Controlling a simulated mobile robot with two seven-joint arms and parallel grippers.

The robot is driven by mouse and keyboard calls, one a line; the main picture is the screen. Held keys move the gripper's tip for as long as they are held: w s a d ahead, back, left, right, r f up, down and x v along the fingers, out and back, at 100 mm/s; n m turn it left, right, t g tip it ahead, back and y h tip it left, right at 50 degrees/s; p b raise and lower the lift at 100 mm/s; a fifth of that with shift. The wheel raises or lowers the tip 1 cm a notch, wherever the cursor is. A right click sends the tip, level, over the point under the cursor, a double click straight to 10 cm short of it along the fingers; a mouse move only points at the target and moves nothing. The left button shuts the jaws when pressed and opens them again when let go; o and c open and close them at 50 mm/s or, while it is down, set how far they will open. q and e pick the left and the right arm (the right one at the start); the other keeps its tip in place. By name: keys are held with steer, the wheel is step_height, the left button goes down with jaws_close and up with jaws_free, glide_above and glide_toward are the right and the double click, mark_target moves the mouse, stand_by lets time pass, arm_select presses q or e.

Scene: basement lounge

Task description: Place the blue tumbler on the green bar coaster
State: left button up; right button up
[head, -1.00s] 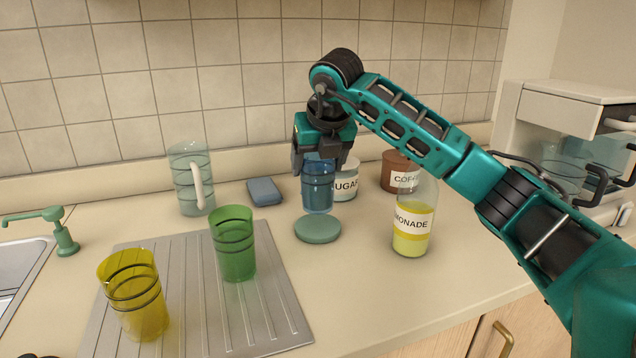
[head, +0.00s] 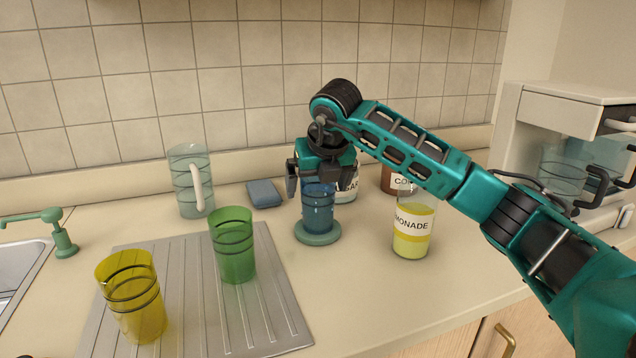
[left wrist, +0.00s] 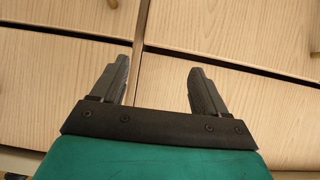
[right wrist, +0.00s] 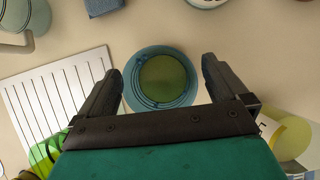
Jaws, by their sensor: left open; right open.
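The blue tumbler (head: 318,208) stands upright on the green bar coaster (head: 317,238) on the counter. My right gripper (head: 320,180) is open above the tumbler. Its fingers (right wrist: 162,85) are spread to either side of the tumbler, with gaps between. My left gripper (left wrist: 158,80) is open and empty in front of wooden cabinet fronts; it is out of the head view.
A lemonade bottle (head: 412,225) stands right of the coaster, with sugar (head: 346,188) and coffee (head: 390,180) jars behind. Green (head: 233,245) and yellow (head: 132,297) tumblers stand on the drainboard (head: 263,290). A pitcher (head: 188,180) and blue sponge (head: 264,193) are at the back.

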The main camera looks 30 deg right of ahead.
arm_select(q)
steer(key=shift+s+a+r+p, duration=0.2)
steer(key=shift+a+p, duration=0.1)
steer(key=shift+p, duration=0.3)
arm_select(e)
steer(key=v, duration=1.2)
steer(key=shift+r, duration=0.15)
steer(key=shift+w, duration=0.1)
